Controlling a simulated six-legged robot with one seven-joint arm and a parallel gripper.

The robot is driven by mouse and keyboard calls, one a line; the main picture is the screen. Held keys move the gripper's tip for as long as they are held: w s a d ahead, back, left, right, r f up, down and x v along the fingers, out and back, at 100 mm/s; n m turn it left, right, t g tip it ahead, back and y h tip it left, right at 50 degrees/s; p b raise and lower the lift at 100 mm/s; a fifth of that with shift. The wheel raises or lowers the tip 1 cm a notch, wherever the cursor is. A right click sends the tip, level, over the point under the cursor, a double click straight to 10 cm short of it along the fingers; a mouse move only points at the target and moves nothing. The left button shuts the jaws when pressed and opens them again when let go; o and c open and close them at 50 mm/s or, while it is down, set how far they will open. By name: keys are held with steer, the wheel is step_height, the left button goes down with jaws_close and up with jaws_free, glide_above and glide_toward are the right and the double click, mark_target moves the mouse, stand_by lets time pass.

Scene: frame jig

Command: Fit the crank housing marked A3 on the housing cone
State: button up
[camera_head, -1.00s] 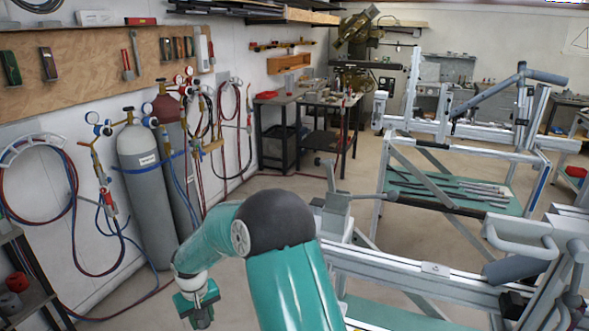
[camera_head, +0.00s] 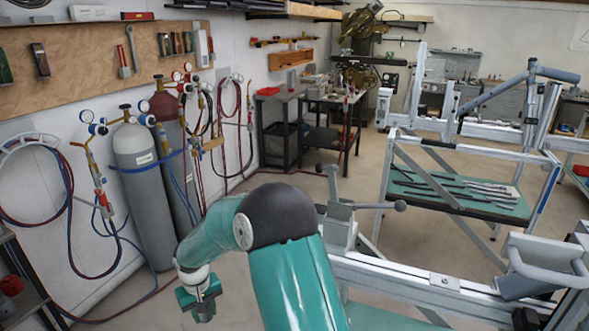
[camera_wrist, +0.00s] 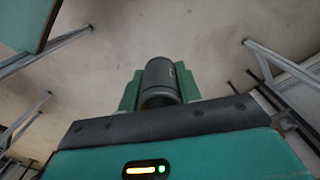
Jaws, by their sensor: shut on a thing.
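My gripper (camera_wrist: 160,92) is shut on a dark grey cylinder, the crank housing (camera_wrist: 161,78), which sits between the green jaws in the wrist view. No A3 mark can be read on it. In the head view my gripper (camera_head: 200,299) hangs low at the lower left, above the floor, and the housing cannot be made out there. A grey clamp fixture with a lever (camera_head: 341,222) stands on the near jig rail, to the right of my arm. I cannot pick out the housing cone with certainty.
The near jig rail (camera_head: 420,288) runs along the lower right, with a grey handle (camera_head: 548,258) at its right. A second jig frame (camera_head: 470,150) stands behind it. Gas cylinders (camera_head: 140,190) and hoses line the left wall. Bare floor (camera_head: 290,183) lies between.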

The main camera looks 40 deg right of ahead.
steer(key=d+r+n, duration=0.1)
steer(key=d+r, duration=0.7)
steer(key=r, duration=0.3)
steer(key=d+r+n, duration=0.2)
steer(key=d+r, duration=0.5)
steer(key=r, duration=0.3)
steer(key=s+d+r+n, duration=0.2)
steer(key=s+d+r, duration=0.3)
steer(key=r, duration=0.5)
steer(key=s+d+r+n, duration=0.1)
steer(key=s+d+r, duration=0.1)
steer(key=s+r, duration=0.65)
steer(key=shift+w+f, duration=0.35)
steer(key=shift+f, duration=0.25)
steer(key=shift+w+f, duration=0.3)
steer(key=shift+f, duration=0.35)
steer(key=shift+w+f, duration=0.35)
steer(key=shift+f, duration=0.25)
steer(key=shift+f, duration=1.15)
steer(key=shift+r, duration=0.75)
steer(key=shift+r, duration=0.3)
steer(key=shift+f, duration=0.7)
